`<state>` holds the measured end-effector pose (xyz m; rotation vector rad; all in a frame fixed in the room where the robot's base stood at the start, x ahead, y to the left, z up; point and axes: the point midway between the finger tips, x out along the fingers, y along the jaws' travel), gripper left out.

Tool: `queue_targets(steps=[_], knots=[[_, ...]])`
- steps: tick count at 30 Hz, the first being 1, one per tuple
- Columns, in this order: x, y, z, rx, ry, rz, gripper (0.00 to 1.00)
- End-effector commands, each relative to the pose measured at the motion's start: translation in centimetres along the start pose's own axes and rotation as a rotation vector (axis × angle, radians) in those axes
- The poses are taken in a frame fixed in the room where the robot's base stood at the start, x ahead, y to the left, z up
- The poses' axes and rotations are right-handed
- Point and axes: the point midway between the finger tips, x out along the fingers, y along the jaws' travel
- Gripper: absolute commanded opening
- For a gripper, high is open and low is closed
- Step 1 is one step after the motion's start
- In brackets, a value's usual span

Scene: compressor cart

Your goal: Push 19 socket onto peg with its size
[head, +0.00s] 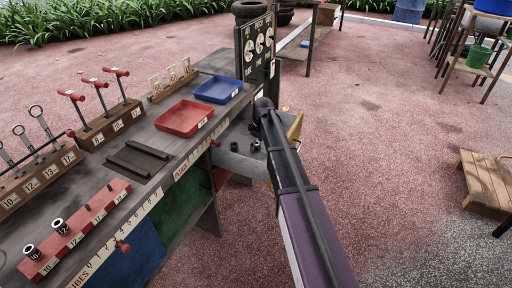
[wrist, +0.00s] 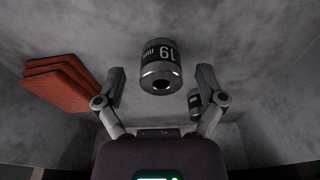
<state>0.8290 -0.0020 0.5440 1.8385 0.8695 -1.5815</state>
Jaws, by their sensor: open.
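The 19 socket (wrist: 160,68), a dark cylinder with a white "19 mm" label upside down in the wrist view, stands on a grey surface. My gripper (wrist: 161,78) is open, its fingers spread to either side of the socket, with visible gaps. In the head view, the red peg rail (head: 75,232) lies on the bench at lower left; two dark sockets sit at its near end, and bare pegs show farther along. The rail's labels are too small to read surely. My arm hides the gripper's fingertips in the head view.
Another dark socket (wrist: 195,101) stands close by the right finger. A stack of red-brown pads (wrist: 62,82) lies left. The bench holds a red tray (head: 184,118), a blue tray (head: 218,89), wrench and T-handle racks, and a dark slotted block (head: 138,158). A dark tool panel (head: 255,50) stands behind.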

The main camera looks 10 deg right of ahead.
Motion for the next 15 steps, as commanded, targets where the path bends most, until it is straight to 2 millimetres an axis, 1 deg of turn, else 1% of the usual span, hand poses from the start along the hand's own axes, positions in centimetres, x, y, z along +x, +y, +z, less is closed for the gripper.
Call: queue_targets(steps=[2,3,5,6,8,9,11,12,15], knots=[[0.00,-0.01,-0.01,0.000,0.000,0.000,0.89],[0.00,-0.01,-0.01,0.000,0.000,0.000,0.83],[0.00,-0.01,-0.01,0.000,0.000,0.000,0.65],[0.00,-0.01,-0.01,0.000,0.000,0.000,0.53],[0.01,-0.02,-0.02,0.000,0.000,0.000,0.35],[0.01,-0.02,-0.02,0.000,0.000,0.000,0.23],[0.01,-0.02,-0.02,0.000,0.000,0.000,0.06],[0.01,-0.02,-0.02,0.000,0.000,0.000,0.00],[0.01,-0.02,-0.02,0.000,0.000,0.000,0.00]])
